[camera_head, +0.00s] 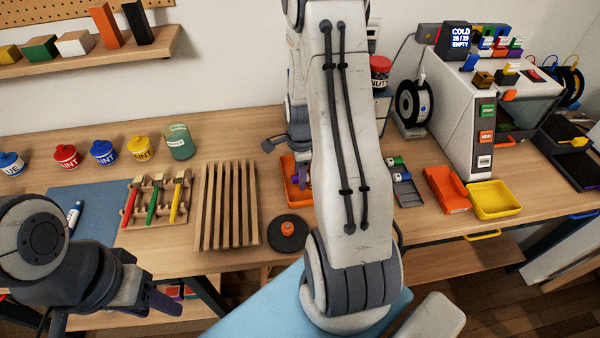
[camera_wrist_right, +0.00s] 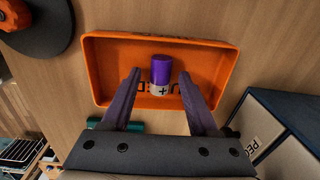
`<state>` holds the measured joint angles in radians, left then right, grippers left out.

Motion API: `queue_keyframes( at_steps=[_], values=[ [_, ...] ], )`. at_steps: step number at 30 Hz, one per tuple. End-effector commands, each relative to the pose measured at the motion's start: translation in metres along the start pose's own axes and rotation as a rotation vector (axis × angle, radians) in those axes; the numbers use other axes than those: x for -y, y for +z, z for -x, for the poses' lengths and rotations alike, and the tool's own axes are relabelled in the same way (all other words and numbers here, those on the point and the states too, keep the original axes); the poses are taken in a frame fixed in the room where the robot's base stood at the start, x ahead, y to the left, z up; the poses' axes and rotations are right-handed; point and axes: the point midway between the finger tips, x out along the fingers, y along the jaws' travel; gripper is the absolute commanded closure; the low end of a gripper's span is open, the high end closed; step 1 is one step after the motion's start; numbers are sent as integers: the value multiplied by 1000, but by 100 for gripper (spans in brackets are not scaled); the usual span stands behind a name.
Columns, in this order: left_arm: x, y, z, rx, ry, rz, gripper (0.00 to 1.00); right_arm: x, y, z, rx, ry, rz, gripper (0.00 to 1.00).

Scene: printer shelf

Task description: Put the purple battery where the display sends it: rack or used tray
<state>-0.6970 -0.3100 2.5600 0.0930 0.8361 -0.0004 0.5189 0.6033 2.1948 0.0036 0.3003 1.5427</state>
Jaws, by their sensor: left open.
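The purple battery (camera_wrist_right: 161,70), with a pale band marked "+", is in the orange used tray (camera_wrist_right: 225,85) in the right wrist view. My right gripper (camera_wrist_right: 159,73) is open, its fingers on either side of the battery with a gap at each side. In the head view my right arm hides much of the orange tray (camera_head: 290,193). The display (camera_head: 460,37) reads "COLD 25/25 EMPTY". A dark holder with green-topped batteries (camera_head: 405,186), perhaps the rack, is right of my arm. My left gripper (camera_head: 140,300) is open and empty at the lower left.
An orange bin (camera_head: 446,190) and a yellow tray (camera_head: 495,200) stand before the white printer (camera_head: 465,115). A slatted wooden rack (camera_head: 228,205) and a round dark coaster (camera_head: 289,245) with an orange item are near the used tray. Paint pots line the back left.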

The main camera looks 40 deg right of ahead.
Motion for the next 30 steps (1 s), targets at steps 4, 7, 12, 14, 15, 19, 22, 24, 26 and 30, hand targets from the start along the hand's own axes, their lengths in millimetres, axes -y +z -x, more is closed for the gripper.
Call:
queue_keyframes(
  at_steps=[4,7,12,14,15,19,22,24,26,30],
  values=[
    [0,0,0,0,0,0,50,0,0,0,0,0,0,40],
    [0,0,2,0,0,0,50,0,0,3,0,-1,0,40],
    [0,0,4,0,0,0,50,2,0,22,0,-6,0,40],
    [0,0,4,0,0,0,50,2,0,34,0,-7,0,40],
    [0,0,4,0,0,0,50,2,0,43,0,-8,0,40],
    [0,0,3,0,0,0,50,2,0,73,0,-8,0,40],
    [0,0,3,0,0,0,50,2,0,93,0,-7,0,40],
    [0,0,3,0,0,0,50,2,0,105,0,-7,0,40],
    [0,0,3,0,0,0,50,2,0,113,0,-4,0,40],
    [0,0,3,0,0,0,50,1,0,124,0,-1,0,40]
  ],
)
